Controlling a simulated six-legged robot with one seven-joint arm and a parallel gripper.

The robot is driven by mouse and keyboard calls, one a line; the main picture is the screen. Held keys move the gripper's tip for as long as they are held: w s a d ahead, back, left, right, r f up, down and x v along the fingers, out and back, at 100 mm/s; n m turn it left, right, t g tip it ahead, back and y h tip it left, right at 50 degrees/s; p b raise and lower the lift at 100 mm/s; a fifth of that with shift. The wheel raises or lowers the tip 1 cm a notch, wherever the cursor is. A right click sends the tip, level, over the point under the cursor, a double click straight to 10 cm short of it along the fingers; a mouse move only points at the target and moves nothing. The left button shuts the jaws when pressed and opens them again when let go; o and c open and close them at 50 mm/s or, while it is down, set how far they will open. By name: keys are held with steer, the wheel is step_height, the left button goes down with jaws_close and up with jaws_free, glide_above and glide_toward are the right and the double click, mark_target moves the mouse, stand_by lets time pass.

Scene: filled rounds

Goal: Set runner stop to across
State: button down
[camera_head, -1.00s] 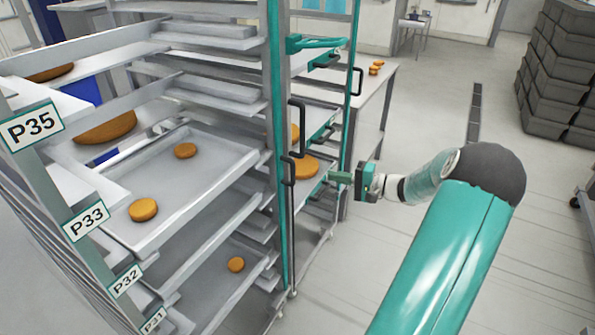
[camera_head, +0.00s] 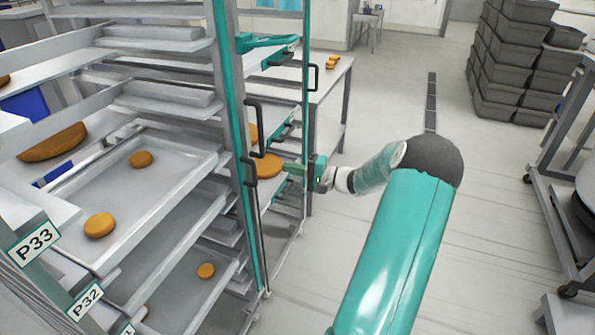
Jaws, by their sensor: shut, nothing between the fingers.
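A tall metal rack with a teal front post (camera_head: 232,130) fills the left and middle. Another black bar (camera_head: 313,88) is on the far post. I cannot tell which of these is the runner stop; none shows a label. My gripper (camera_head: 286,168) is shut and empty, its fingers pointing left towards the rack. It is just right of the short bar, apart from it in the picture, and beside an orange round (camera_head: 266,166).
Trays (camera_head: 150,190) with orange rounds sit in the rack, with labels P33 (camera_head: 34,244) and P32 (camera_head: 85,300) on its near post. A table (camera_head: 330,95) stands behind. Grey crates (camera_head: 510,70) and a wheeled frame (camera_head: 560,150) are at right. The floor between is clear.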

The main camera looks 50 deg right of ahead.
steer(key=w+a, duration=0.4)
steer(key=a, duration=0.2)
steer(key=shift+w, duration=0.2)
